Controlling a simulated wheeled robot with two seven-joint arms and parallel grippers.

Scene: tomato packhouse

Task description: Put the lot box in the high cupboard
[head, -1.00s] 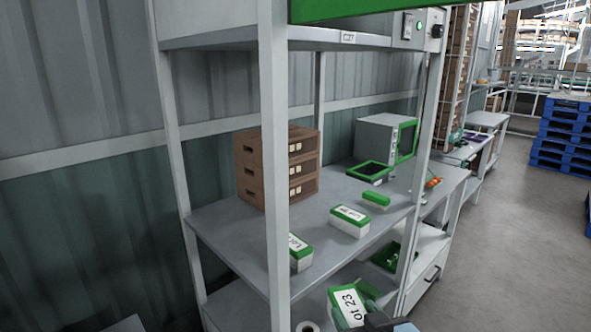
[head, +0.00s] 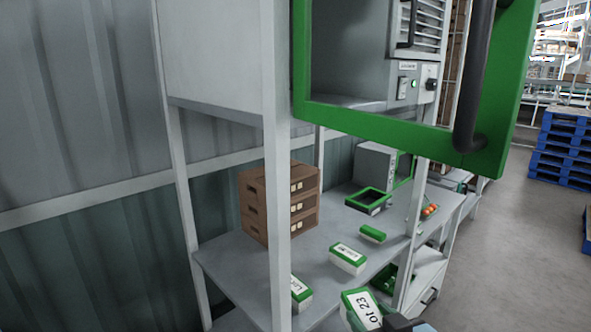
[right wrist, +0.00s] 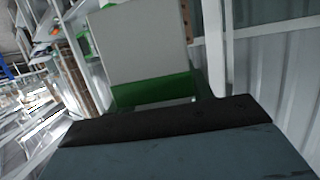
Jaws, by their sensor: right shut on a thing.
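The lot box (head: 362,307), white with a green lid and a label reading "ot 23", is at the bottom of the head view. My right gripper (head: 402,324) is shut on it; the fingertips are partly cut off by the frame edge. In the right wrist view the dark gripper (right wrist: 170,120) fills the foreground, with a pale, green-edged surface just beyond it. The high cupboard (head: 350,72) is above and stands open. Its green-framed door (head: 400,127) with a dark handle swings out to the right. The box is well below the cupboard floor. My left gripper is out of view.
On the shelf (head: 240,262) below are stacked brown boxes (head: 268,205), two similar labelled boxes (head: 348,258) (head: 301,292), a small green box (head: 372,233) and a grey machine (head: 376,165). A white post (head: 276,170) stands in front. Blue pallets (head: 565,150) are at right.

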